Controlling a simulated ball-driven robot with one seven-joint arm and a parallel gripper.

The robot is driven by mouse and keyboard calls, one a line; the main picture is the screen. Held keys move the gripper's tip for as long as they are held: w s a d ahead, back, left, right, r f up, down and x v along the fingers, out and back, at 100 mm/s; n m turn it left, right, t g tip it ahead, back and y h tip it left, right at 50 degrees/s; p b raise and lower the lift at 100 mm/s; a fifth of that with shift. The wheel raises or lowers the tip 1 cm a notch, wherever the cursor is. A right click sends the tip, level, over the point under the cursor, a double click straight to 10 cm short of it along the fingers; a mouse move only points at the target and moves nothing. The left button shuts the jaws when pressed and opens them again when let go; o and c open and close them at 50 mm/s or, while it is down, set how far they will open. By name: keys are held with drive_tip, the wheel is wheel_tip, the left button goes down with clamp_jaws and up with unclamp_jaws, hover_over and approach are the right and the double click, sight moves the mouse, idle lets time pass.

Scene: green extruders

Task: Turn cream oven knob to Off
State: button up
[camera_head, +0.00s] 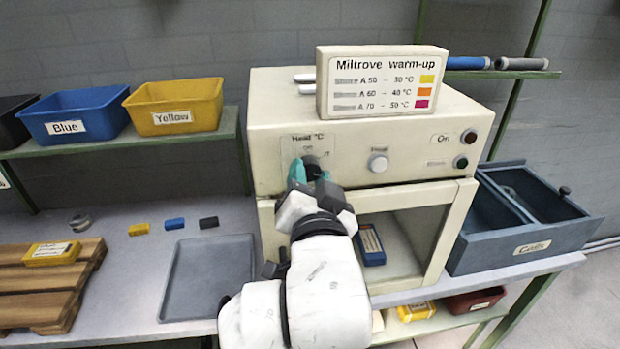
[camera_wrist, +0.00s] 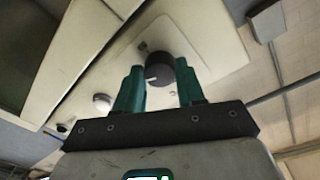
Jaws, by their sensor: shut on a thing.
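The cream oven (camera_head: 375,140) stands on the bench. Its dark round knob (camera_head: 312,170) sits on the "Heat °C" dial plate (camera_head: 310,145) at the left of the front panel. My gripper (camera_head: 310,174) is at the knob, with teal fingers on either side, shut on it. The wrist view shows the black knob (camera_wrist: 160,68) between the fingertips of my gripper (camera_wrist: 160,85), with a white pointer mark on its lower left side in that picture. Fingers and wrist partly cover the knob and dial in the head view, so its setting cannot be read.
The oven chamber is open, with a blue block (camera_head: 370,244) inside. A "Miltrove warm-up" sign (camera_head: 382,82) stands on top. A grey tray (camera_head: 208,275) lies left, a grey-blue crate (camera_head: 525,245) right.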

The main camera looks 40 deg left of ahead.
drive_tip(key=n, duration=0.5)
drive_tip(key=shift+w+d+f+n, duration=0.1)
drive_tip(key=shift+w+n, duration=0.05)
drive_tip(key=shift+n, duration=0.25)
drive_tip(key=n+y+p, duration=0.1)
drive_tip(key=n, duration=0.4)
drive_tip(key=shift+n+p, duration=0.3)
drive_tip(key=shift+p, duration=0.1)
drive_tip(key=n+p, duration=0.1)
drive_tip(key=n, duration=0.2)
drive_tip(key=n+p, duration=0.1)
drive_tip(key=n, duration=0.2)
drive_tip(key=shift+g+y, duration=0.3)
drive_tip(key=shift+g, duration=0.1)
drive_tip(key=n+p, duration=0.1)
drive_tip(key=n, duration=0.4)
drive_tip(key=shift+n+g+p, duration=0.3)
drive_tip(key=shift+n+p, duration=0.1)
drive_tip(key=o, duration=1)
drive_tip(key=shift+o, duration=0.2)
drive_tip(key=shift+d, duration=0.1)
